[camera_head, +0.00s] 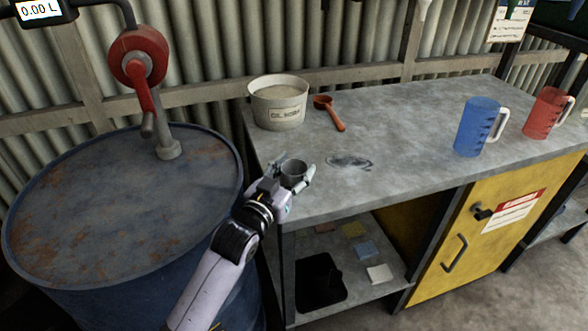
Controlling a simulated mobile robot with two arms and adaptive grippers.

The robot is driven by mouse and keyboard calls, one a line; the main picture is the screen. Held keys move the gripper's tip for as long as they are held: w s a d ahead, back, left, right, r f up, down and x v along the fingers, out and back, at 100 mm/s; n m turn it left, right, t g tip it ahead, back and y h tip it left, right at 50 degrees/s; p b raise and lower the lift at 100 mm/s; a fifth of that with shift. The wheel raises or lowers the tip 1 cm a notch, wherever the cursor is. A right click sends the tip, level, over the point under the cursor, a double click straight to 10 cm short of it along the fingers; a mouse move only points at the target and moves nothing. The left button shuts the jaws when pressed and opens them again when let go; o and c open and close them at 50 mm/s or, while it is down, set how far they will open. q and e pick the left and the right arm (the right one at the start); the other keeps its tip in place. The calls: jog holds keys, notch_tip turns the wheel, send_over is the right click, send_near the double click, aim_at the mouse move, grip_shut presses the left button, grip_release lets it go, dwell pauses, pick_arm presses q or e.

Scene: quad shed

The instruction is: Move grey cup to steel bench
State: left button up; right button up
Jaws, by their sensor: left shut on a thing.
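The small grey cup (293,170) is upright between the fingers of my left gripper (292,178), which is shut on it. The gripper and cup are over the left front part of the grey-topped steel bench (420,140). I cannot tell whether the cup's base touches the bench top, because the gripper hides it. My right gripper is not in view.
A labelled white tub (279,103) and a red scoop (330,112) are at the bench's back left. A blue jug (480,127) and a red jug (548,113) stand at right. A blue drum (120,200) with a red-handled pump (140,65) stands left. The bench middle is clear.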

pick_arm(q)
jog(key=o, duration=1.2)
jog(key=shift+c, duration=0.2)
jog(key=shift+s+r, duration=0.1)
jog(key=v, duration=1.2)
